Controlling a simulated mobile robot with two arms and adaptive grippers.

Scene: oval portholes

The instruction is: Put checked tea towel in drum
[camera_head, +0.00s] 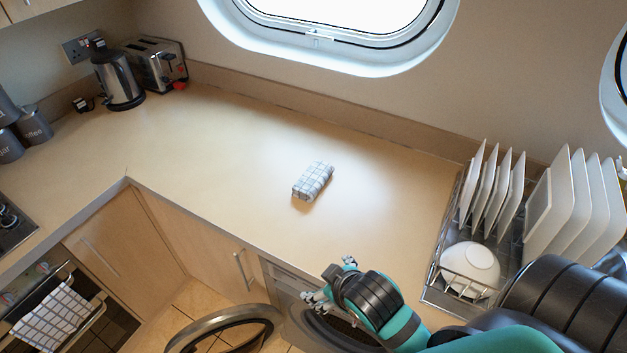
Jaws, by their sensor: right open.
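A folded checked tea towel (313,181), white with dark lines, lies alone on the countertop below the oval window. Another checked cloth (55,318) hangs over the oven's rail at lower left. The washing machine (287,280) is under the counter, and its round door (222,326) stands open. The drum's opening is mostly hidden behind my right arm and the counter edge. My right gripper (329,279) is open and empty at the counter's front edge, in front of the machine and apart from the towel. My left gripper is out of view.
A dish rack (432,289) with several white plates and a bowl (470,269) stands on the right, close to my right arm. A kettle (118,80), toaster (157,64) and canisters (33,124) stand at far left. The countertop (225,150) around the towel is clear.

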